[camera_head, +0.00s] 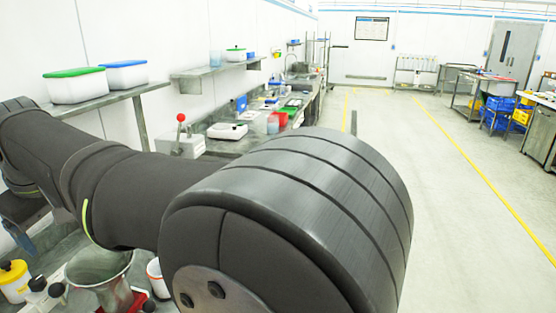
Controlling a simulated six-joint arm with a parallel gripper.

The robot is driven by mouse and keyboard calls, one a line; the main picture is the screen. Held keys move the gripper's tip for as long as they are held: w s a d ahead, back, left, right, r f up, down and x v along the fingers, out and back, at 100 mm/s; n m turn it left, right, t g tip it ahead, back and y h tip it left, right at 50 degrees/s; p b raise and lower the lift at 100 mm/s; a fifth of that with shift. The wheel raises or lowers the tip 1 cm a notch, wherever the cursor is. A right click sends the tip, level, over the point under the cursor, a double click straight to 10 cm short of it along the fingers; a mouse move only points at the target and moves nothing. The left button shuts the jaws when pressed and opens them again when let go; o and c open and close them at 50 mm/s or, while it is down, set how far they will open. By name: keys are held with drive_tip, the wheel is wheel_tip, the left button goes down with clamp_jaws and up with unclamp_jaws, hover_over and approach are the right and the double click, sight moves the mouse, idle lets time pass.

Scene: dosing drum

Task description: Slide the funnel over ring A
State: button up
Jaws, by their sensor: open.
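A grey, wide-mouthed vessel that narrows downward (100,268) shows at the lower left, partly behind my arm. It may be the funnel, but I cannot tell for sure. Its lower part is cut off by the picture edge. Red parts (138,300) show beside its lower side. I cannot make out ring A or any letter mark. My gripper is outside the picture. My own dark arm fills the middle and hides much of the bench.
Behind my arm is a grey box with a red-knobbed lever (180,140). A shelf (105,99) holds two lidded boxes. The floor at right is open.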

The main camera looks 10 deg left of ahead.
drive_tip(key=c, duration=0.7)
drive_tip(key=shift+s+a, duration=0.1)
drive_tip(key=shift+a, duration=0.05)
drive_tip(key=c, duration=0.4)
drive_tip(key=shift+s+a+n+t+y, duration=0.4)
drive_tip(key=shift+s+a+t, duration=0.3)
drive_tip(key=shift+s+a, duration=0.3)
clamp_jaws()
drive_tip(key=s+a+r+n+t+y, duration=0.2)
drive_tip(key=s+a+n+y, duration=0.1)
drive_tip(key=s+a, duration=0.35)
drive_tip(key=n+t+h, duration=1)
drive_tip(key=n+h, duration=0.1)
drive_tip(key=n, duration=0.1)
approach(144, 310)
drive_tip(key=x, duration=0.7)
